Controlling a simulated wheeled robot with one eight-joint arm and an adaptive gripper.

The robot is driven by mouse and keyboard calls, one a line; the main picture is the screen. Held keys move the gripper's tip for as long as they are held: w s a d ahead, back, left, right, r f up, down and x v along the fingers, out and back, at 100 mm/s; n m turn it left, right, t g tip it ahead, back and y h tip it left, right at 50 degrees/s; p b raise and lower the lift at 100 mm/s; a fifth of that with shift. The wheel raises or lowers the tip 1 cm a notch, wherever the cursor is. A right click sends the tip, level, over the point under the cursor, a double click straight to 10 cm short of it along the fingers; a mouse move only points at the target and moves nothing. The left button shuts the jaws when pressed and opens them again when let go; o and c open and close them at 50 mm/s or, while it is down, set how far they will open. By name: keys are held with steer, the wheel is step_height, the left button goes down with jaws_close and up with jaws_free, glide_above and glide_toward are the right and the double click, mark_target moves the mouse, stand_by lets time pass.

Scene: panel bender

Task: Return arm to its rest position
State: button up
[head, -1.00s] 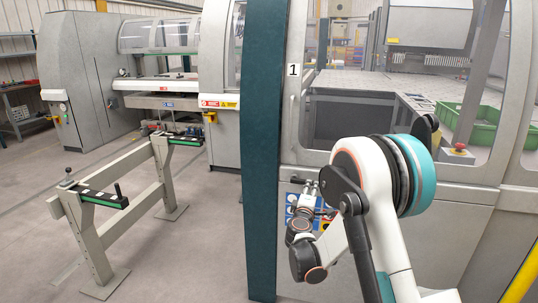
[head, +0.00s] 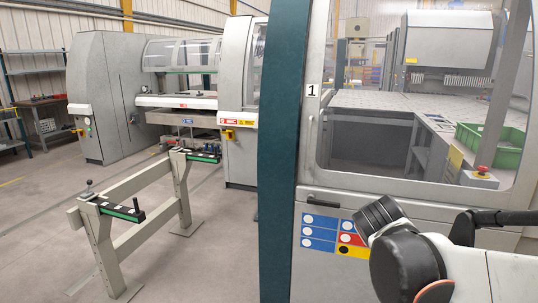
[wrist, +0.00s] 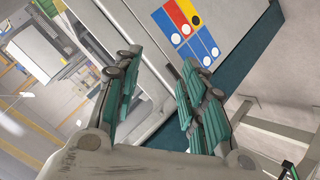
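My gripper (wrist: 160,72) shows in the wrist view with its two teal-padded fingers spread apart and nothing between them. Beyond the fingers is the machine's grey front with a blue, red and yellow label panel (wrist: 188,28). In the head view my arm is folded low at the bottom right, in front of the grey machine marked 1. The gripper itself cannot be made out in the head view. The same label panel (head: 335,234) is there, partly covered by a dark joint of my arm.
A machine door with a window and handle (head: 322,201) stands close ahead. A dark teal column (head: 284,150) is left of it. A grey stand (head: 135,192) with green-edged arms stands on the left floor. A green crate (head: 490,147) is behind the window. Open floor lies around the stand.

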steer(key=s+a+f+m+g+y, duration=0.1)
steer(key=s+a+f+y, duration=0.1)
steer(key=s, duration=0.8)
steer(key=s+a+f+m+g+y, duration=0.1)
steer(key=s+a, duration=0.3)
steer(key=s, duration=0.7)
steer(key=shift+s+f+m+g+y, duration=0.3)
steer(key=shift+f+m+g+y, duration=0.1)
steer(key=shift+f+m+y, duration=0.35)
steer(key=shift+a, duration=0.1)
